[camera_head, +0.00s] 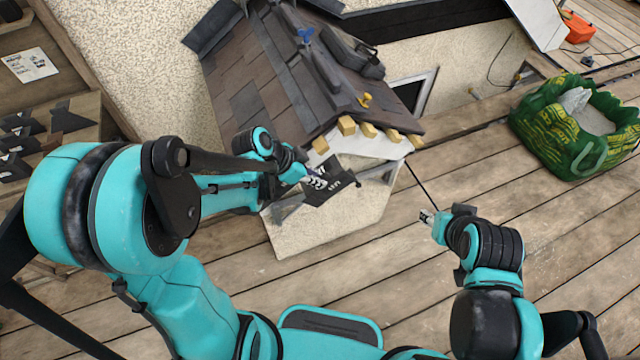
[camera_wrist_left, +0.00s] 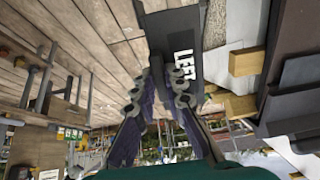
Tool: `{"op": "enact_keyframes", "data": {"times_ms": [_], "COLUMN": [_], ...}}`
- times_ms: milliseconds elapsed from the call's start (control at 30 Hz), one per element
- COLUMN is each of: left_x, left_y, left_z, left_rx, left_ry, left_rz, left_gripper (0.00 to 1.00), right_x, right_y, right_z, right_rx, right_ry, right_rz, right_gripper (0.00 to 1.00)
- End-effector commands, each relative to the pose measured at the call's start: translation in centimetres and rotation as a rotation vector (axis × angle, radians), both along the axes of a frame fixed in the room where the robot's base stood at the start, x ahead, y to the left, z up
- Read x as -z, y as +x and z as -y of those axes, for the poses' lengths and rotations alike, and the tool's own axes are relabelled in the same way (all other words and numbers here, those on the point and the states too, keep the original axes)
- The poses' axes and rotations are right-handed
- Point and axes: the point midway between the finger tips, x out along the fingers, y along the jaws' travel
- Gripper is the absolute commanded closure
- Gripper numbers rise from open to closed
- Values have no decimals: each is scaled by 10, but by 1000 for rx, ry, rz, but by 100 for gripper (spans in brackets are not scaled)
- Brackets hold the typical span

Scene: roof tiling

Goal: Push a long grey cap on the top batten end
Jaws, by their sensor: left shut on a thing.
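My left gripper (camera_head: 316,181) is shut on a dark grey piece (camera_head: 342,186), which looks like the long cap. It hangs in the air below and in front of the model roof's gable. In the left wrist view the grey piece (camera_wrist_left: 172,32) sticks out beyond the fingers (camera_wrist_left: 165,82). Several pale wooden batten ends (camera_head: 347,125) jut from the gable edge, apart from the grey piece. Two batten ends (camera_wrist_left: 246,62) show right of it in the left wrist view. My right gripper (camera_head: 429,216) is over the deck, apart from the roof; its jaws are too small to read.
The model roof (camera_head: 250,85) has brown tiles and carries a blue clamp (camera_head: 306,34) and a yellow one (camera_head: 365,100). A green bag (camera_head: 560,135) stands at the right. A shelf (camera_head: 90,110) with dark pieces is at the left. The deck between roof and bag is clear.

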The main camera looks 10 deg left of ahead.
Motion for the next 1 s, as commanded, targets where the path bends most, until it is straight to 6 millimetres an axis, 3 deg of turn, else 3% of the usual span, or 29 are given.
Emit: {"op": "enact_keyframes", "data": {"times_ms": [800,1000], "left_x": [0,0], "left_y": [55,55], "left_z": [-37,-37], "left_rx": [-1,0], "left_ry": [0,0], "left_rz": [0,0], "left_gripper": [100,100], "right_x": [0,0], "right_y": [0,0], "right_z": [0,0], "right_rx": [0,0], "right_ry": [0,0], "right_rz": [0,0], "right_gripper": [60,60]}}
